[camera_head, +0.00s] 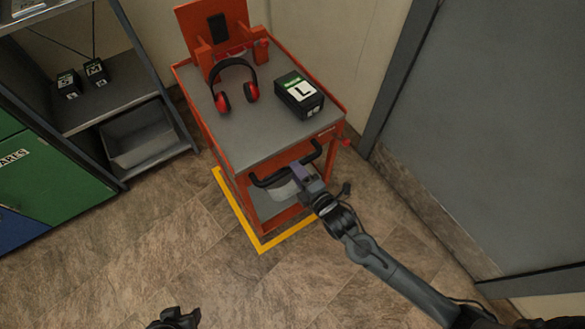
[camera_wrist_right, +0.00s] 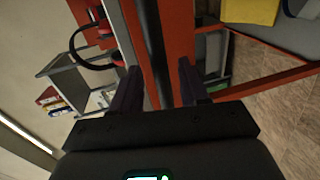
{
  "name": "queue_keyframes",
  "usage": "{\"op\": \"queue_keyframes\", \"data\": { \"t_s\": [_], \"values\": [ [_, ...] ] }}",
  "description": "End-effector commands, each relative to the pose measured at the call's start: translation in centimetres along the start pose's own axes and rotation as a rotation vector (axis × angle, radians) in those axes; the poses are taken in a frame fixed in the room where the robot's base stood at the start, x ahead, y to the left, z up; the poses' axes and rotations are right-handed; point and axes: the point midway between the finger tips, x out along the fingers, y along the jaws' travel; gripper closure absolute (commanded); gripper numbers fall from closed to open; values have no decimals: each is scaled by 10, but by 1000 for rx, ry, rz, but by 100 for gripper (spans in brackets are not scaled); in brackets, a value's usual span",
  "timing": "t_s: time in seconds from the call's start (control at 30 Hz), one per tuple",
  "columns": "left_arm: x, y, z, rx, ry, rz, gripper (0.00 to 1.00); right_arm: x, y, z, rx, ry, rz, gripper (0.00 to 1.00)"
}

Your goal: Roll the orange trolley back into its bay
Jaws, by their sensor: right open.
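The orange trolley (camera_head: 335,133) stands upright against the back wall, with a grey top and a black handle (camera_head: 270,180) on its near side. A yellow floor outline (camera_head: 237,208) runs along its left and near sides; the rest is hidden. My right gripper (camera_head: 303,175) is at the handle, open. In the right wrist view, the black handle bar (camera_wrist_right: 155,55) shows between the spread fingers of the right gripper (camera_wrist_right: 157,88); I cannot tell whether they touch it. A dark part at the bottom edge seems to be my left gripper (camera_head: 175,318); its fingers are unclear.
Red-and-black ear defenders (camera_head: 222,102) and a black box marked L (camera_head: 299,94) lie on the trolley top. A shelf unit (camera_head: 112,95) with a grey bin (camera_head: 145,135) stands left. A grey door (camera_head: 490,130) is right. The near floor is clear.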

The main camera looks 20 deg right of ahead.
Motion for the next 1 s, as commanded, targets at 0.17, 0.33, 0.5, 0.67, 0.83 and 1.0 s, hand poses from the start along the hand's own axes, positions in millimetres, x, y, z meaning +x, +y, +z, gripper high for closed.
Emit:
{"op": "queue_keyframes", "data": {
  "t_s": [0.17,0.33,0.5,0.67,0.83,1.0],
  "values": [
    [7,-1,3,6,-1,-5,57,21,-1,0,1,0,1,56],
    [9,-1,3,7,-1,-6,57,29,0,0,1,1,1,56],
    [8,-1,3,7,0,-5,57,31,0,0,1,1,0,56],
    [8,0,3,4,1,-3,57,30,0,0,1,1,0,59],
    [8,1,2,-3,2,2,57,30,0,0,1,1,0,85],
    [8,2,2,-6,2,5,57,30,0,0,1,1,0,100]
  ]
}}
